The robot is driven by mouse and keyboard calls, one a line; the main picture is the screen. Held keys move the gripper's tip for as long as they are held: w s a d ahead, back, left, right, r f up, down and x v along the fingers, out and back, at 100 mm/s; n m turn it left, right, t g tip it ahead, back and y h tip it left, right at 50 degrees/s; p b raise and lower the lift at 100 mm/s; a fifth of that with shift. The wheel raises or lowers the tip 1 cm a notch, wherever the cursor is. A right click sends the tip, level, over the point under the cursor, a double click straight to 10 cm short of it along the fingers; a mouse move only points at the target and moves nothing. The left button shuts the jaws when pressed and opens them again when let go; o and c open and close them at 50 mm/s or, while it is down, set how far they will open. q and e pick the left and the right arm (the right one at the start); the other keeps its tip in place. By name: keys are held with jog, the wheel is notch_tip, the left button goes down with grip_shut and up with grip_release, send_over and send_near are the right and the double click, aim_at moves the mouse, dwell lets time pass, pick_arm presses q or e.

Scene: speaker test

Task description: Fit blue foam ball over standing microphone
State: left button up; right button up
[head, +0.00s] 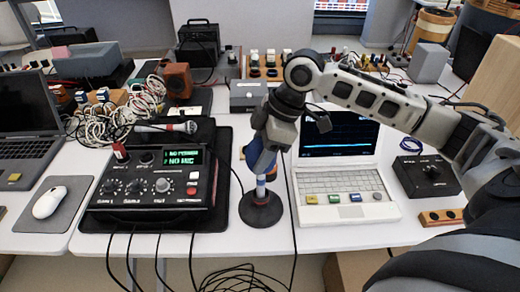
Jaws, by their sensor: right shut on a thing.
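My right gripper (259,150) reaches in from the right and points down over the middle of the table. It is shut on the blue foam ball (264,167), which is mostly hidden by the fingers. The standing microphone (261,190) is directly below, upright on a dark round base (260,212). Its top is hidden behind the ball and gripper, so I cannot tell whether the ball is around it or only touching it. My left gripper is out of view.
A black mixer box (150,190) with a lit display stands close left of the microphone. A white laptop (345,185) is close right. Another microphone (165,127) lies behind the mixer near tangled cables (110,115). A black knob box (425,177) is farther right.

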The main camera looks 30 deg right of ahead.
jog(key=shift+f, duration=0.25)
jog(key=shift+f, duration=0.25)
dwell(0.5)
jog(key=o, duration=1)
jog(key=shift+o, duration=0.2)
jog(key=v, duration=1.6)
jog(key=shift+p, duration=0.3)
jog(key=shift+s, duration=0.1)
